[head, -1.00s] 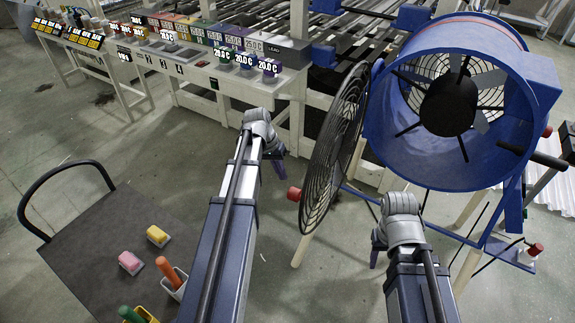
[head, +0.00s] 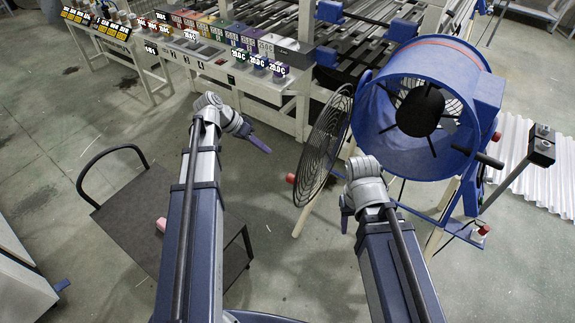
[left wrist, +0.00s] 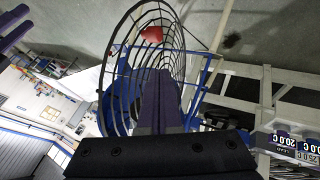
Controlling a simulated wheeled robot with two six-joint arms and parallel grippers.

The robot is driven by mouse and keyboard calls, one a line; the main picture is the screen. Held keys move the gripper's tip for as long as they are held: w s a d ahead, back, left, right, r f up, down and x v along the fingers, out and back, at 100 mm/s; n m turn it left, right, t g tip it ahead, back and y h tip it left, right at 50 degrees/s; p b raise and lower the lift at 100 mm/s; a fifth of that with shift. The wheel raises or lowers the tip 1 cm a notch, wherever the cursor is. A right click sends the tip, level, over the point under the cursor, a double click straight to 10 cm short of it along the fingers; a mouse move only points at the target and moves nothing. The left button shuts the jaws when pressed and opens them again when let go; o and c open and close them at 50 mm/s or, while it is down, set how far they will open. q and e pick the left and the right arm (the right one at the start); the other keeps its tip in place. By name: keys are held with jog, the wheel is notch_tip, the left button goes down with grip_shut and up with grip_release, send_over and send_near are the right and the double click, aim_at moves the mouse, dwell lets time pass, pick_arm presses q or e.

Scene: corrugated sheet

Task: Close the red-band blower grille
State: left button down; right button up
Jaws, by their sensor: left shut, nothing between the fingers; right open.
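The blower (head: 400,150) is a blue drum with a red band on its rim and a dark hub inside. Its round black wire grille (head: 323,145) stands swung open at the drum's left side, with a red knob (head: 291,178) on its lower left edge. My left gripper (head: 260,145) is shut and empty, left of the grille and apart from it. In the left wrist view the shut fingers (left wrist: 167,95) point toward the grille rings (left wrist: 120,75), with the red knob (left wrist: 152,34) beyond. My right gripper (head: 346,220) is open below the drum, its fingers partly hidden.
A dark trolley (head: 130,240) with a curved handle stands at lower left; a pink item (head: 161,224) shows on it. A control bench (head: 265,90) with coloured labelled boxes lies behind. A post with a dark box (head: 541,146) stands right. The floor left of the grille is clear.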

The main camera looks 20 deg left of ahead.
aim_at(289, 174)
pick_arm(q)
jog(key=b+x, duration=0.2)
jog(key=x, duration=0.1)
jog(key=d+b+x, duration=0.1)
jog(key=b+x, duration=0.2)
jog(key=x, duration=0.1)
jog(key=s+r+b+x, duration=0.1)
jog(key=b+x, duration=0.2)
jog(key=x, duration=0.1)
jog(key=shift+d+f, duration=0.15)
jog(key=shift+d, duration=0.25)
jog(key=shift+s+d, duration=0.15)
jog(key=shift+d, duration=0.55)
jog(key=shift+d, duration=0.1)
